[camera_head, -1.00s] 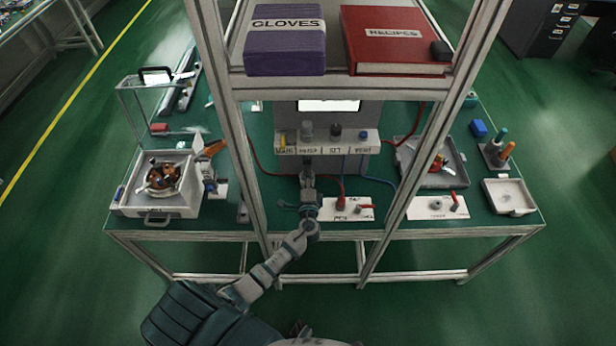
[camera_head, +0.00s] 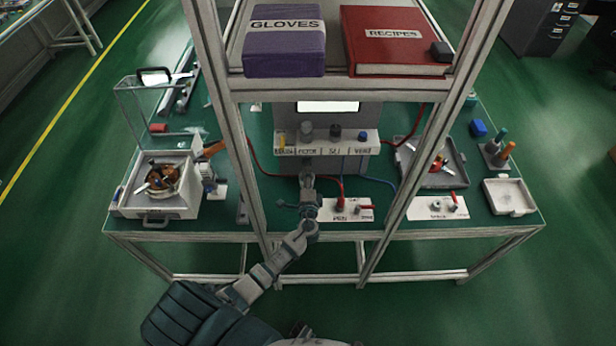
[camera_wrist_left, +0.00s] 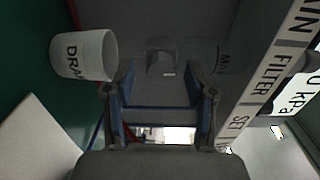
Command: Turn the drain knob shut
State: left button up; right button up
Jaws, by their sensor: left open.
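My left gripper (camera_head: 307,178) is below the labelled panel strip (camera_head: 330,150), in front of a grey cabinet (camera_head: 345,108). In the left wrist view its two fingers (camera_wrist_left: 162,98) are apart with nothing between the tips. My right gripper is not in view.
A frame post (camera_head: 245,160) stands left of my gripper. An overhead shelf holds a purple gloves box (camera_head: 284,45) and a red recipes binder (camera_head: 395,48). White plates with small fittings (camera_head: 350,210) lie right of the gripper. Red and blue hoses run nearby.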

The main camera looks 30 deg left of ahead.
pick_arm(q)
jog(key=v, duration=1.2)
jog(key=shift+f, duration=0.2)
